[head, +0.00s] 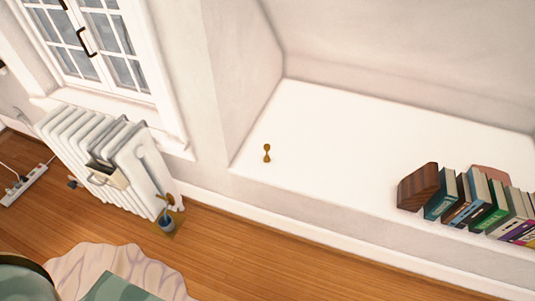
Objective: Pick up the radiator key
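The radiator key (267,153) is a small brass-coloured piece with a narrow waist. It lies on the white ledge (330,130) of the wall niche, towards its left end and close to the front edge. Nothing touches it. A white column radiator (112,155) stands to the left under the window. Neither of my grippers shows in the head view.
Several books (480,208) with a wooden bookend (418,187) stand at the ledge's right end. The ledge between them and the key is clear. A small blue pot (167,223) sits by the radiator. A power strip (25,184) lies on the wooden floor (255,255) at the left.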

